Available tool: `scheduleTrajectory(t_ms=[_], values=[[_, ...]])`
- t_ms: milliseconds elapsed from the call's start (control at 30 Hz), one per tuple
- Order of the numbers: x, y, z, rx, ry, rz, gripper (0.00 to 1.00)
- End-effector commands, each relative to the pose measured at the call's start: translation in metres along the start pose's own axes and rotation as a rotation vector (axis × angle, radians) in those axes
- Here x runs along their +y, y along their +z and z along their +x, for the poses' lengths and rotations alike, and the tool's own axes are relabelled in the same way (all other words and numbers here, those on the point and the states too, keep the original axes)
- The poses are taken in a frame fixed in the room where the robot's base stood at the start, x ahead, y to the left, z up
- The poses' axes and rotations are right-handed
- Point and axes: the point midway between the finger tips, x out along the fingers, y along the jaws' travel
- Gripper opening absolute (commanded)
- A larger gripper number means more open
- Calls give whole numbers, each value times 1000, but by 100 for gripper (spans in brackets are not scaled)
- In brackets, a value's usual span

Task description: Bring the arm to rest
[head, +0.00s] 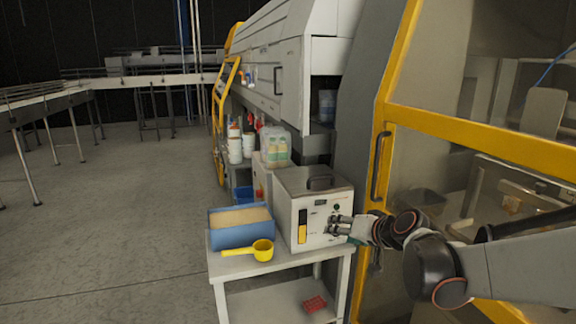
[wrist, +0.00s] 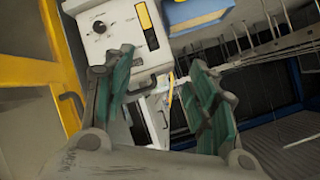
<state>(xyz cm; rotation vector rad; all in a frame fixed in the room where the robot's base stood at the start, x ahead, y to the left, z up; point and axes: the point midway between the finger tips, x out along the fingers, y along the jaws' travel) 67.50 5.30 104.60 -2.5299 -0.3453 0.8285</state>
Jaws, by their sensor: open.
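My gripper (head: 340,226) is at the right end of a small white cart, in front of the control face of a white box-shaped machine (head: 299,241). In the wrist view my gripper (wrist: 160,95) shows two green-padded fingers spread wide apart, with nothing held between them. The machine's face (wrist: 122,38), with a knob and a yellow-and-black strip, lies beyond the fingers. I cannot tell from the head view whether the fingertips touch that face. My arm reaches in from the right edge of the head view.
The cart (head: 222,273) also bears a blue bin (head: 240,237) with tan contents and a yellow scoop (head: 262,250). A red item (head: 315,304) lies on its lower shelf. A yellow-framed machine door (head: 480,145) stands close behind my arm. Floor to the left is clear.

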Motion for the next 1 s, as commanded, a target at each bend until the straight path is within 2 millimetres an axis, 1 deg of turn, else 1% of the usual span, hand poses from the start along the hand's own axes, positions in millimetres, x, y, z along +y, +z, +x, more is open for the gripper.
scheduleTrajectory(t_ms=[33,167,300,467,700,800,900,1000], values=[[-5,8,-16,-19,16,-16,52],[-13,28,-52,-69,66,-60,52],[-16,53,-92,-121,122,-105,52],[-13,85,-135,-177,193,-156,52],[2,137,-197,-251,309,-227,52],[10,156,-218,-274,356,-253,52],[19,172,-235,-292,395,-272,52],[25,182,-245,-303,421,-286,52]])
